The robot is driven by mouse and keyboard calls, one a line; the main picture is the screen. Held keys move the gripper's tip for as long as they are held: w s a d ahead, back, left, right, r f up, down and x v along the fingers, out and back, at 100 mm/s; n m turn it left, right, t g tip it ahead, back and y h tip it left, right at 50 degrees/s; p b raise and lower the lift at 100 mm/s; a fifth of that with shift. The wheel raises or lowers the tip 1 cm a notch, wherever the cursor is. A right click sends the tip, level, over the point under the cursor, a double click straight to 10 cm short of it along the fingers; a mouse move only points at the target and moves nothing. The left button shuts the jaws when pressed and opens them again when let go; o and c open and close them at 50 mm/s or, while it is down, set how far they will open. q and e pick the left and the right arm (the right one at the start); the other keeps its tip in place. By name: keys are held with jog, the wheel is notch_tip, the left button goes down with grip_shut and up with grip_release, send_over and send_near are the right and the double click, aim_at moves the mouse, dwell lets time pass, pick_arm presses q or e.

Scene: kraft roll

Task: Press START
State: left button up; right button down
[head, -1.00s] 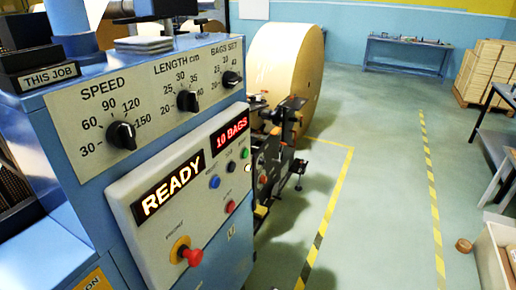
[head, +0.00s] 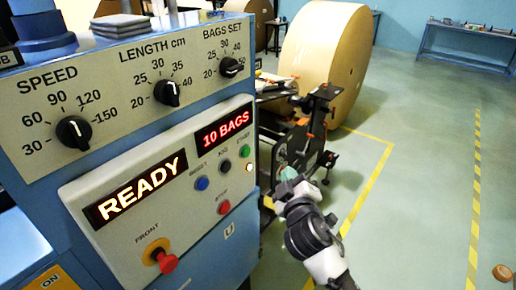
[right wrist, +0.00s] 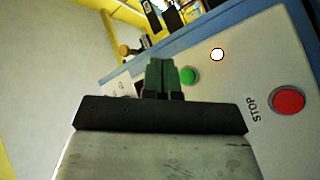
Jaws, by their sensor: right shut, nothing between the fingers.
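The green START button (head: 245,151) sits at the upper right of the sloped control panel (head: 120,245), below the red "10 BAGS" display. My right gripper (head: 289,175) is shut and empty, to the right of the panel in the head view. In the right wrist view its dark green fingers (right wrist: 161,76) show just left of the green button (right wrist: 188,75). I cannot tell the exact gap, and contact is not evident. My left gripper is not in view.
A lit white lamp (head: 249,168) and the red STOP button (head: 224,207) are near START. Blue (head: 201,183) and black (head: 223,166) buttons lie to its left. A red knob (head: 167,263) sticks out lower down. The display (head: 135,190) reads READY. A large kraft roll (head: 322,55) stands behind.

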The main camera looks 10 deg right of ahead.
aim_at(246, 152)
jog(key=shift+a+r, duration=0.1)
jog(key=shift+r, duration=0.2)
jog(key=w+a+b, duration=0.2)
jog(key=w+a, duration=0.3)
jog(key=w, duration=0.2)
jog(key=shift+a, duration=0.2)
jog(key=shift+s, duration=0.1)
dwell(0.4)
dwell(1.7)
jog(key=shift+w+a+b, duration=0.25)
jog(key=shift+w+b, duration=0.05)
jog(key=shift+w, duration=0.05)
